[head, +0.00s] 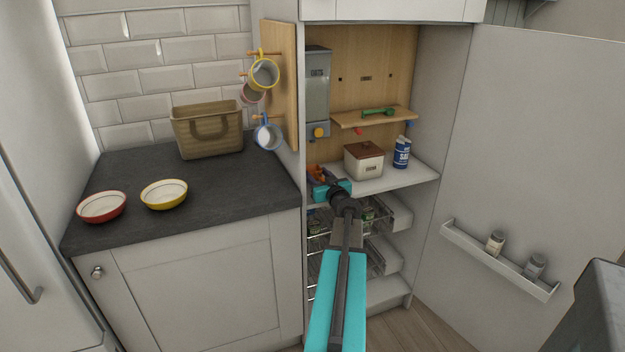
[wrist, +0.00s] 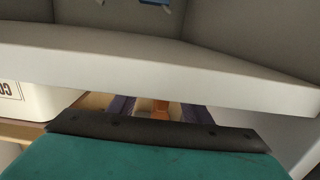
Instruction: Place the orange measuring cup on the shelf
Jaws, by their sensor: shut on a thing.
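The orange measuring cup (head: 317,172) is at the left side of the open cupboard, at the level of its white shelf board (head: 400,181). My gripper (head: 322,184) is shut on it, and its jaws and turquoise body hide part of it. In the wrist view a small orange piece of the cup (wrist: 160,112) shows between the dark fingers; the rest is hidden. A small wooden shelf (head: 350,120) is on the cupboard's back panel, above and to the right of my gripper. A green measuring cup (head: 378,112) lies on it.
A cream canister with a brown lid (head: 363,163) and a blue can (head: 402,152) stand right of my gripper. A grey dispenser (head: 317,85) hangs above it. Wire baskets (head: 325,262) lie below. The open door (head: 540,150) is at the right.

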